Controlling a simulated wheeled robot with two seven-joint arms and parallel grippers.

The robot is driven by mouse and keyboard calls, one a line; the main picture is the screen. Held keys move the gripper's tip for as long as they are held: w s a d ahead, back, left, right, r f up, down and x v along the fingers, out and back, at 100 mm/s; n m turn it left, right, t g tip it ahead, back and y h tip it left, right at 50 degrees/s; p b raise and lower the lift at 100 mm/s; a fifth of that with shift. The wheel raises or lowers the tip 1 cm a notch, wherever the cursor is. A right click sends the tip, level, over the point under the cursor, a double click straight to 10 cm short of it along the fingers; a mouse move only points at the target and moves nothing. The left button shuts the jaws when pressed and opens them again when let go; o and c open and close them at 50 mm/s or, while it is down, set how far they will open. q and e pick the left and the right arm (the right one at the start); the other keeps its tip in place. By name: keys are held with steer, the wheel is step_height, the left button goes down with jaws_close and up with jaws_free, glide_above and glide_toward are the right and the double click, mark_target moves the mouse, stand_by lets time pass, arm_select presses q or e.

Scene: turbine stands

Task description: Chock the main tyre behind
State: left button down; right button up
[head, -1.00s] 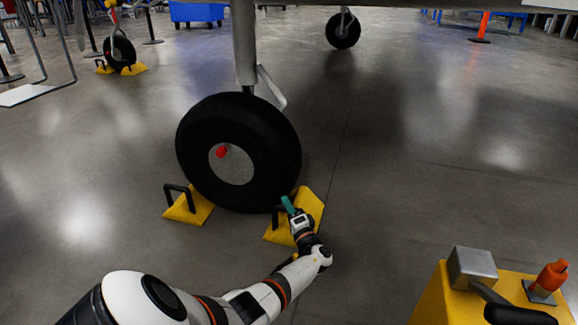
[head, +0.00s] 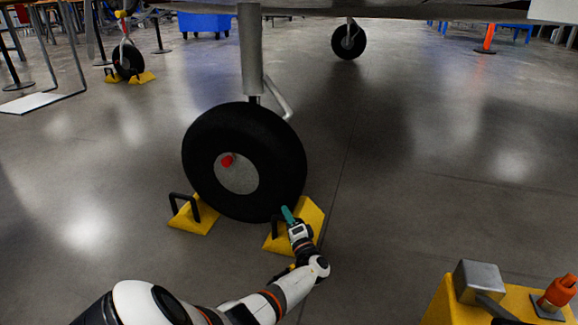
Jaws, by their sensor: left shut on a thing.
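The main tyre (head: 244,162) is a large black wheel with a grey hub and a red cap, standing on the floor under a grey strut. One yellow chock (head: 196,216) with a black handle sits against its left side. A second yellow chock (head: 309,215) sits at its right side, touching or very close to the tyre. My left gripper (head: 290,217), with a teal fingertip showing, is shut on this right chock at its handle, which the gripper partly hides. My right gripper is not in view.
A yellow cart or box (head: 440,305) with a metal block and an orange bottle (head: 557,292) is at the lower right. A farther wheel with chocks (head: 128,60) stands upper left, another wheel (head: 348,40) upper right.

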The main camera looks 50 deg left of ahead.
arm_select(q)
steer(key=shift+s+a+r, duration=0.1)
steer(key=shift+s+a, duration=0.35)
steer(key=shift+a, duration=0.3)
steer(key=c, duration=0.6)
jaws_free()
steer(key=shift+s+a, duration=0.1)
steer(key=shift+s, duration=0.05)
steer(key=shift+s+d+f+g, duration=0.3)
steer(key=shift+s+d+f, duration=0.15)
steer(key=shift+d, duration=0.25)
steer(key=shift+w+p+v, duration=0.15)
steer(key=shift+v, duration=0.6)
steer(key=shift+w+p+v, duration=0.15)
steer(key=shift+v, duration=3)
steer(key=shift+r, duration=0.15)
